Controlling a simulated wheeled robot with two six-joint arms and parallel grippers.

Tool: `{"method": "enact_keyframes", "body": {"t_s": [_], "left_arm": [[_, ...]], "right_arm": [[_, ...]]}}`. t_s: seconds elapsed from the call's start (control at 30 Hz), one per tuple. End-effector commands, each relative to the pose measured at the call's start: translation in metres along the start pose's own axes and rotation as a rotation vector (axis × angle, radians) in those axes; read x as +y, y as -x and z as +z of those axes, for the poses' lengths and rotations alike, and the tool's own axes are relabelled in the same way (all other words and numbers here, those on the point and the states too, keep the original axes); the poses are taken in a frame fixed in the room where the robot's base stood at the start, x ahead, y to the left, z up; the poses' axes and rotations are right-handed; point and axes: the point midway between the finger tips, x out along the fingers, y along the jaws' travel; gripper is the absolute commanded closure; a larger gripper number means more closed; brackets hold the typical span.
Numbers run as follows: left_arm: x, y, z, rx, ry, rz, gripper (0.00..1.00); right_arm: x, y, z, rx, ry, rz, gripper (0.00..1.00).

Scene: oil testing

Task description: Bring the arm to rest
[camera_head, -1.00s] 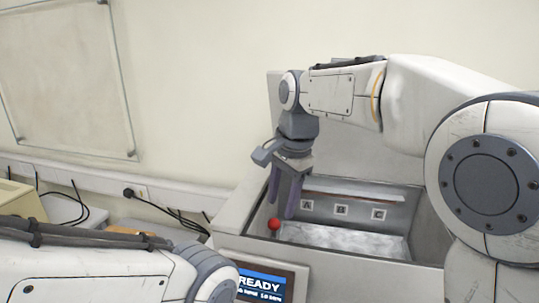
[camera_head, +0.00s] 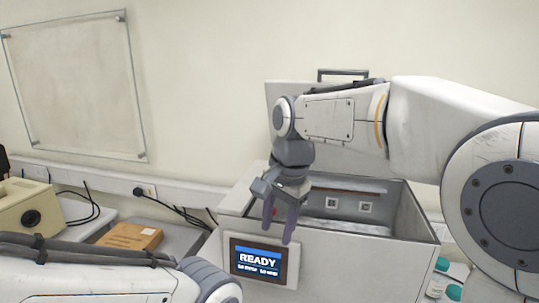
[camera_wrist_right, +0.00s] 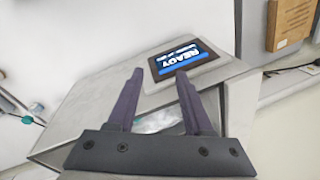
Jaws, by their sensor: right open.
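My right gripper (camera_head: 279,222) is open and empty, pointing down in front of the grey testing machine (camera_head: 350,262). In the head view its fingers overlap the machine's front rim and end just right of the lit screen (camera_head: 258,261), which reads READY. In the right wrist view the two dark fingers of the right gripper (camera_wrist_right: 158,85) stand wide apart with nothing between them, and the screen (camera_wrist_right: 183,60) lies beyond their tips. My left arm shows at the lower left of the head view, but its gripper is out of view.
The machine's chamber is open, its lid (camera_head: 350,168) raised at the back. A brown box (camera_head: 130,236) and a beige device (camera_head: 24,208) stand to the left. White and teal bottles (camera_head: 448,280) stand at the right. Cables hang by the wall trunking (camera_head: 110,181).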

Motion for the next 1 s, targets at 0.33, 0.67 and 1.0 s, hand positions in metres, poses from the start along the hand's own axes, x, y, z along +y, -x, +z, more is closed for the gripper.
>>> {"method": "enact_keyframes", "body": {"t_s": [0.33,0.67,1.0], "left_arm": [[-0.001,-0.009,0.001,0.001,0.000,0.000,0.21],[-0.002,-0.024,0.001,0.001,-0.001,0.000,0.21],[-0.002,-0.028,0.002,0.001,-0.002,0.000,0.21]], "right_arm": [[0.041,-0.033,0.054,-0.034,0.354,0.021,0.49],[0.146,-0.098,0.137,-0.104,1.012,0.043,0.49],[0.203,-0.127,0.163,-0.140,1.325,0.046,0.49]]}}
